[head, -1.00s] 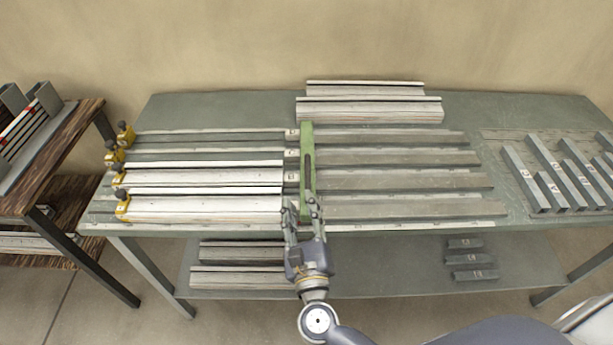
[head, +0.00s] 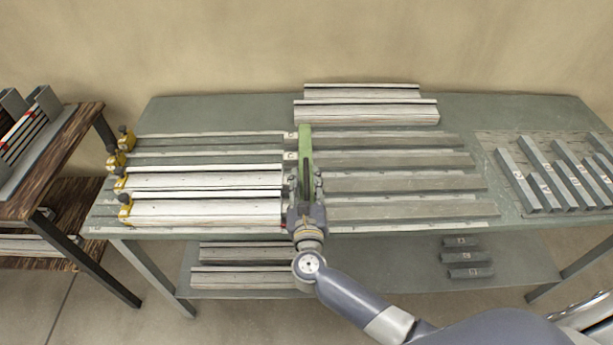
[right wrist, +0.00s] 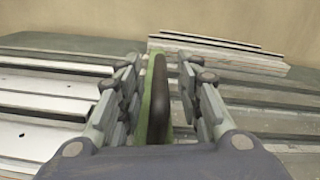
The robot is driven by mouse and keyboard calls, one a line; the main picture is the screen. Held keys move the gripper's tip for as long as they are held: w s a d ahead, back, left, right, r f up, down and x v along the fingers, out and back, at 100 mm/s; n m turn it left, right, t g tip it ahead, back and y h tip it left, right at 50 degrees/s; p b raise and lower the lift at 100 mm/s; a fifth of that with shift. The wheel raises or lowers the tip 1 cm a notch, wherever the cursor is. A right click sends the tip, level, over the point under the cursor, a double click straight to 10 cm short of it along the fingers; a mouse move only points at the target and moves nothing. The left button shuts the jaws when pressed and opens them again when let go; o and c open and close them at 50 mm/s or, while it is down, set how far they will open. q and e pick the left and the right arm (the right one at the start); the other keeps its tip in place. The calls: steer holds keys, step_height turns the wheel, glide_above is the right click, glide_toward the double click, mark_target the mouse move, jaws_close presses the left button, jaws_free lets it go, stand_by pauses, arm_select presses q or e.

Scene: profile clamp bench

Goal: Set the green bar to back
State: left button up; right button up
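The green bar (head: 305,148) lies front to back across the rails near the middle of the bench, with a dark slot along it. My right gripper (head: 304,183) is at its near part, with a finger on each side. In the right wrist view the green bar (right wrist: 158,98) stands between the spread fingers of the right gripper (right wrist: 160,88). A gap shows at its right side; contact on the left side is unclear. The bar's near end is hidden by the gripper. My left gripper is not in view.
Pale profiles (head: 206,212) lie left of the bar, with yellow clamps (head: 125,207) at their left ends. Grey rails (head: 400,184) run to the right. More profiles (head: 366,112) lie behind the bar.

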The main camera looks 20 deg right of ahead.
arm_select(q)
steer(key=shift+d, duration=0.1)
arm_select(e)
steer(key=shift+w, duration=0.25)
jaws_close()
steer(key=shift+d, duration=0.1)
